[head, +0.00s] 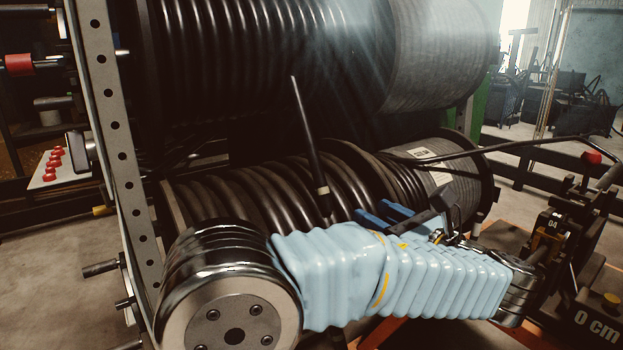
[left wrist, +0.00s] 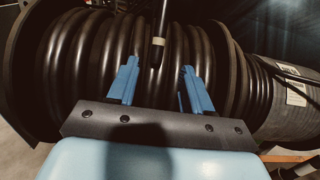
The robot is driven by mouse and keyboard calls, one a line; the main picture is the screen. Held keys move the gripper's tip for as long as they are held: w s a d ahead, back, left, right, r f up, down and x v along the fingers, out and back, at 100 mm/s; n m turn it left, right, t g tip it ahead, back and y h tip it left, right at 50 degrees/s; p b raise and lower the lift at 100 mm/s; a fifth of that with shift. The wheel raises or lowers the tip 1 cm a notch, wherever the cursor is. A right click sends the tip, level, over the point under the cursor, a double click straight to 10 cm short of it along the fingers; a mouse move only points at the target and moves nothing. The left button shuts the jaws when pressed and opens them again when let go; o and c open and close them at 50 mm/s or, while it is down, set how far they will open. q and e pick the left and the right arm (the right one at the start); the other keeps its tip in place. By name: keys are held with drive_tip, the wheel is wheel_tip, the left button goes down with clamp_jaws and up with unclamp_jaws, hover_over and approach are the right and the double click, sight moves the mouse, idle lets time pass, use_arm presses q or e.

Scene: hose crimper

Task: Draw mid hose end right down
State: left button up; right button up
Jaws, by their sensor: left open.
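The mid hose end (head: 309,135) is a thin black hose that sticks up at a slant from the lower reel in the head view, with a pale band (head: 323,190) near its base. In the left wrist view the hose end (left wrist: 161,22) comes down from the top edge, and its band shows just above the fingertips. My left gripper (head: 375,209) has blue fingers and is open and empty, low in front of the lower reel. In the left wrist view the hose lines up with the gap between the fingers (left wrist: 158,68); its depth relative to them is unclear. My right gripper is not in view.
The lower hose reel (head: 240,195) lies close behind my left arm, under a larger upper reel (head: 270,50). A perforated metal upright (head: 115,125) stands at left. Another black hose (head: 510,145) runs off rightward.

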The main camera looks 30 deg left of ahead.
sight(325, 186)
use_arm(q)
drive_tip(key=x, duration=1.4)
drive_tip(key=shift+w+a, duration=0.1)
clamp_jaws()
